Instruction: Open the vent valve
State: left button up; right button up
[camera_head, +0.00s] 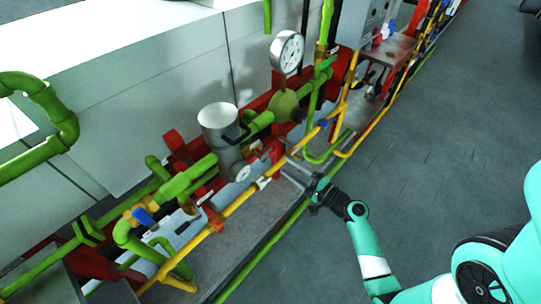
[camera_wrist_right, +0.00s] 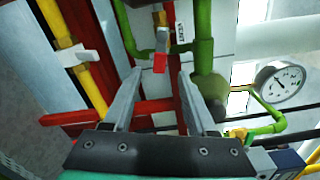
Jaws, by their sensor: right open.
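The vent valve (camera_wrist_right: 160,62) shows in the right wrist view as a small red handle on a green pipe, beside a white tag (camera_wrist_right: 180,32) lettered VENT. My right gripper (camera_wrist_right: 160,75) is open, with its two fingers spread on either side of the red handle. The handle appears just ahead of the fingertips; whether they touch cannot be told. In the head view my right gripper (camera_head: 293,172) reaches from the right toward the pipework by the grey base. I cannot make out the vent valve in the head view. My left gripper is not in view.
A yellow pipe with a white handle (camera_wrist_right: 88,57) runs left of the fingers. A round gauge (camera_wrist_right: 279,82) stands to the right. The grey floor (camera_head: 420,120) is clear.

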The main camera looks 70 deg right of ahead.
aim_at(271, 155)
jog(key=x, duration=0.9)
jog(key=shift+a+b, duration=0.1)
jog(key=shift+b, duration=0.2)
jog(key=shift+s, duration=0.1)
grip_shut()
